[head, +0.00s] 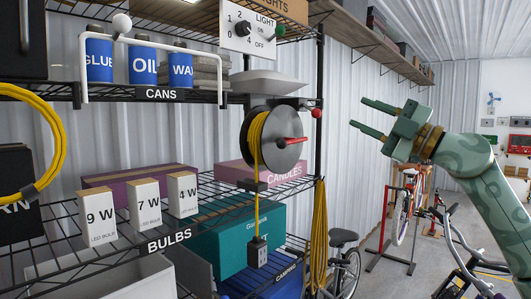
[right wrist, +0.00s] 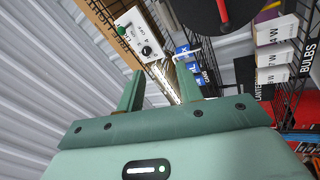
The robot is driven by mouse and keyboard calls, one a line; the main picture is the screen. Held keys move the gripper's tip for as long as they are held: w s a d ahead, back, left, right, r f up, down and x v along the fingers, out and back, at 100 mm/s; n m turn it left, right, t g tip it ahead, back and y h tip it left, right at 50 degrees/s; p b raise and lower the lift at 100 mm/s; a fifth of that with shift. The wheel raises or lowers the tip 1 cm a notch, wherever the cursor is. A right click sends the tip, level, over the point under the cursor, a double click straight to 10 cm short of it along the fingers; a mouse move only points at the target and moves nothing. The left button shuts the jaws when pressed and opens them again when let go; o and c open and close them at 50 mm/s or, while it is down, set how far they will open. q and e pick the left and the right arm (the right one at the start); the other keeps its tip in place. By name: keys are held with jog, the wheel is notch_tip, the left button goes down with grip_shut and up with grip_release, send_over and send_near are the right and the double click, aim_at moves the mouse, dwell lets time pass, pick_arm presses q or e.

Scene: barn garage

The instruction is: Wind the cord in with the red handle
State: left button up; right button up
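A dark round cord reel (head: 258,160) is mounted at the right end of the shelf rack. A yellow cord (head: 256,150) is on it and hangs down past a black block to an outlet box (head: 257,252). The red handle (head: 291,140) lies across the reel's face, pointing right. The handle also shows at the top of the right wrist view (right wrist: 223,10). My right gripper (head: 358,113) is open and empty, to the right of the reel and apart from it. Its fingers point left in the head view. My left gripper is not in view.
A red knob (head: 316,113) sits on a short bar right of the reel. The light control panel (head: 250,31) is above. Bulb boxes (head: 143,204) and a teal box (head: 238,238) stand on the shelves. Bicycles (head: 344,268) stand at lower right.

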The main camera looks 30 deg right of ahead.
aim_at(298, 140)
jog(key=w+f+g+h, duration=0.3)
jog(key=w+f, duration=0.1)
jog(key=f, duration=0.2)
jog(key=shift+n, duration=0.3)
jog(key=p+x, duration=0.2)
jog(key=x, duration=0.2)
jog(key=p+x, duration=0.2)
jog(key=x, duration=0.3)
jog(key=f+p+x, duration=0.1)
jog(key=p+x, duration=0.1)
jog(key=x, duration=0.3)
jog(key=shift+w+a, duration=0.15)
jog(key=shift+a, duration=0.2)
jog(key=shift+w+a+f+g, duration=0.1)
jog(key=shift+w+a+g, duration=0.1)
jog(key=shift+w+g, duration=0.15)
grip_shut()
